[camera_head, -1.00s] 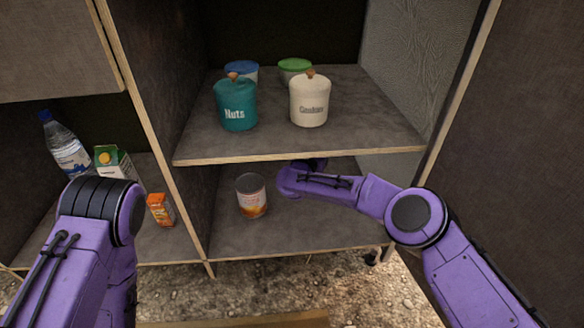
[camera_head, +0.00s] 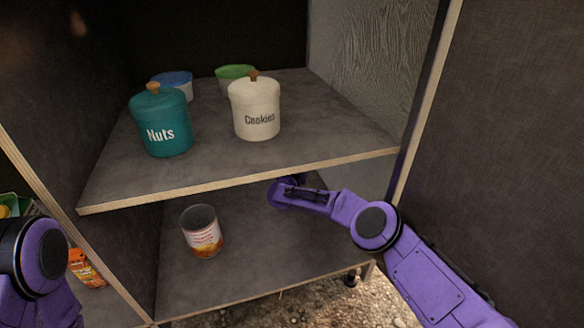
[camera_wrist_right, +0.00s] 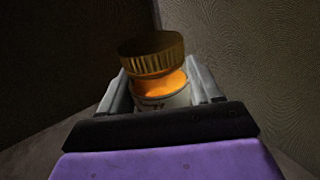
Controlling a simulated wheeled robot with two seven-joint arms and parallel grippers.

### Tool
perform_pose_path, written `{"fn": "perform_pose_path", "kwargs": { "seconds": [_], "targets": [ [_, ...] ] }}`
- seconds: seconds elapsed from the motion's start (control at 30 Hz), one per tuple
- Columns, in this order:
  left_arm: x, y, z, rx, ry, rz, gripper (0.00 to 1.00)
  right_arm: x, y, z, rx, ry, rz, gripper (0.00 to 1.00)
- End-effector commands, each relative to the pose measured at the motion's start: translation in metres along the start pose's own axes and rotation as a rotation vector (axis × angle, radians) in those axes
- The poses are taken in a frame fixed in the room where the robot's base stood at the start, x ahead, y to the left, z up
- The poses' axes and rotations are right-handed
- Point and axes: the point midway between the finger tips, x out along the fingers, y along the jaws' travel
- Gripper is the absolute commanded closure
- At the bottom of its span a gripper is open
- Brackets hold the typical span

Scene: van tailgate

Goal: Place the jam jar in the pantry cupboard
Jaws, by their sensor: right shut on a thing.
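In the right wrist view a jar with a ribbed gold lid and orange contents, the jam jar (camera_wrist_right: 155,82), sits between the fingers of my right gripper (camera_wrist_right: 165,98), which is shut on it. In the head view my right arm reaches into the lower compartment of the pantry cupboard (camera_head: 250,180). The upper shelf hides its gripper and the jar there. I cannot tell whether the jar touches the lower shelf (camera_head: 240,265). My left arm shows at the lower left edge of the head view, but its gripper is out of view.
A can (camera_head: 202,232) stands on the lower shelf, left of my right arm. A teal Nuts canister (camera_head: 160,122), a cream Cookies canister (camera_head: 254,110), a blue bowl (camera_head: 174,80) and a green bowl (camera_head: 234,72) stand on the upper shelf. An orange carton (camera_head: 84,268) is at left.

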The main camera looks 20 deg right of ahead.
Motion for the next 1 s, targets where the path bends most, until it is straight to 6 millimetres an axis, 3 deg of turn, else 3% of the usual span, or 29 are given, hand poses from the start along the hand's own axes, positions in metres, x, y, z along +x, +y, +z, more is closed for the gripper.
{"fn": "perform_pose_path", "kwargs": {
  "seconds": [0.03,0.1,0.47,0.5,0.57,0.87,1.0],
  "targets": [
    [0.006,0.005,0.002,-0.041,0.021,0.004,0.11,-0.001,0.000,-0.018,-0.002,0.003,0.001,0.79],
    [0.006,0.010,-0.001,-0.084,0.041,0.007,0.11,-0.001,-0.002,-0.023,-0.001,0.001,-0.001,0.79],
    [0.003,0.010,-0.004,-0.097,0.047,0.007,0.11,-0.001,-0.002,-0.024,-0.001,0.001,-0.002,0.79],
    [0.003,0.010,-0.004,-0.097,0.047,0.007,0.11,-0.001,-0.003,-0.025,-0.001,0.003,-0.002,0.27],
    [0.003,0.010,-0.004,-0.097,0.047,0.007,0.11,-0.001,-0.002,-0.025,-0.001,0.003,-0.002,0.11],
    [0.003,0.010,-0.004,-0.096,0.047,0.007,0.11,-0.001,-0.002,-0.023,-0.001,0.002,-0.002,0.11],
    [0.001,0.008,-0.004,-0.075,0.036,0.005,0.11,-0.013,0.009,-0.020,-0.002,0.003,0.008,0.11]
  ]
}}
